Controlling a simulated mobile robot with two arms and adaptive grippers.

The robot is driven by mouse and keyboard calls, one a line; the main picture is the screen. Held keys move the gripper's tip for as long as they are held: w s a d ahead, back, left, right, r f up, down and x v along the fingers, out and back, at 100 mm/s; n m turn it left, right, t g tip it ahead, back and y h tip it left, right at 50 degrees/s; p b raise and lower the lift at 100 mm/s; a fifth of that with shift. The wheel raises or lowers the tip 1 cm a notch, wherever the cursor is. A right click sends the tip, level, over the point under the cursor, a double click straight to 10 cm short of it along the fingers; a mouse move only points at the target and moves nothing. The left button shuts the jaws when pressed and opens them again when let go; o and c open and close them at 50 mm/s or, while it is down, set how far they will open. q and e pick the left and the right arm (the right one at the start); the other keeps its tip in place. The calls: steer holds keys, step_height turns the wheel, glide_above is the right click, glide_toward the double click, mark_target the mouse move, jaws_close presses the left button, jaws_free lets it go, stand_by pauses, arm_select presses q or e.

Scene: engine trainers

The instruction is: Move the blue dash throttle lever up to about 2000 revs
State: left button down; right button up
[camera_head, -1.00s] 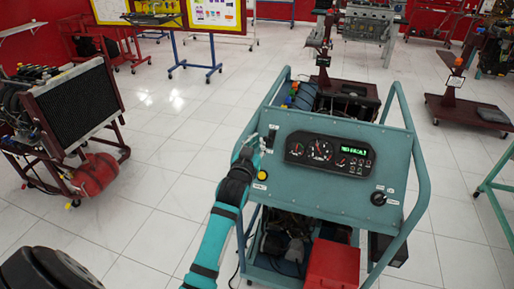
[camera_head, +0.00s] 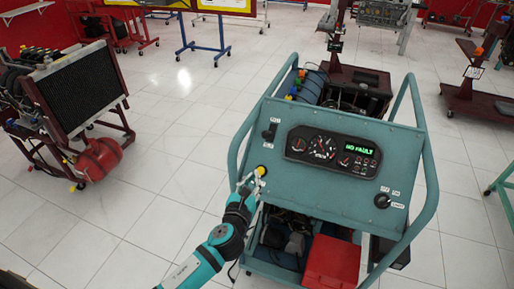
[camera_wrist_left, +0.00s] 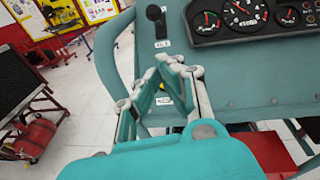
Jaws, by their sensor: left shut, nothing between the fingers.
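The throttle lever (camera_head: 268,132) is on the left of the blue-green dash panel (camera_head: 330,198). It looks black, with a rounded knob, and has small labels above and below it. In the left wrist view the lever (camera_wrist_left: 156,21) stands with its knob upward, beyond my fingertips. My left gripper (camera_head: 249,180) is shut and empty, below the lever and apart from it, close to the yellow button (camera_head: 261,171). In the wrist view its fingertips (camera_wrist_left: 180,66) come together. The gauge cluster (camera_head: 333,152) reads "NO FAULT"; its needles are too small to read. My right gripper is not in view.
A tubular frame (camera_head: 424,170) surrounds the panel on both sides. A key switch (camera_head: 382,201) is at the panel's lower right. A red box (camera_head: 331,262) sits below. A radiator stand (camera_head: 80,90) is at left, with clear tiled floor between.

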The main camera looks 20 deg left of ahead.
mark_target(269, 133)
arm_select(q)
steer(key=w, duration=0.3)
steer(key=w+p, duration=0.1)
steer(key=w, duration=0.3)
steer(key=w+a, duration=0.1)
steer(key=w, duration=0.3)
steer(key=shift+r+p, duration=0.25)
steer(key=shift+p, duration=0.1)
steer(key=shift+w+r, duration=0.3)
steer(key=shift+w, duration=0.1)
steer(key=shift+w+a, duration=0.1)
steer(key=shift+r, duration=0.1)
